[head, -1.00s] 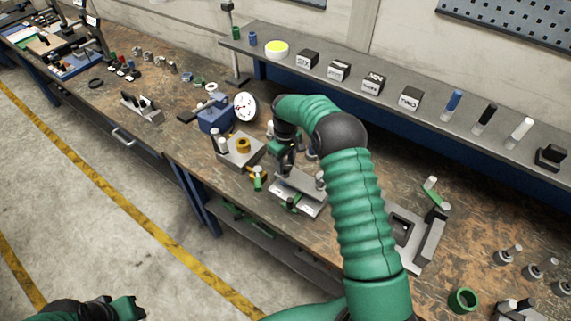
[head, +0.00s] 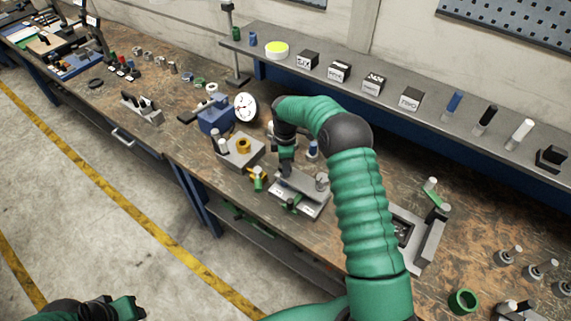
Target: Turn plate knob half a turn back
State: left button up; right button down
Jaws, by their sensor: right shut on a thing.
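A short grey cylinder (head: 321,181) stands at the plate's right end, apart from the gripper. My left gripper (head: 128,308) is low at the left, over the floor and away from the bench; its jaws are unclear.
A grey block with a brass ring (head: 243,146) and a blue device with a white dial (head: 246,107) stand left of the gripper. A grey angled fixture (head: 430,246) lies right of my forearm. A raised shelf (head: 430,123) with labelled boxes runs behind.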

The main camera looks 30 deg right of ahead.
jog(key=shift+s+a+f+n, duration=0.1)
jog(key=shift+f+n, duration=0.1)
jog(key=shift+n, duration=0.4)
jog(key=c, duration=1.1)
grip_release()
jog(key=shift+o, duration=1.3)
jog(key=shift+w, duration=0.25)
jog(key=shift+r, duration=0.2)
notch_tip(320, 180, up, 16)
jog(key=b, duration=0.2)
jog(key=shift+r, duration=0.15)
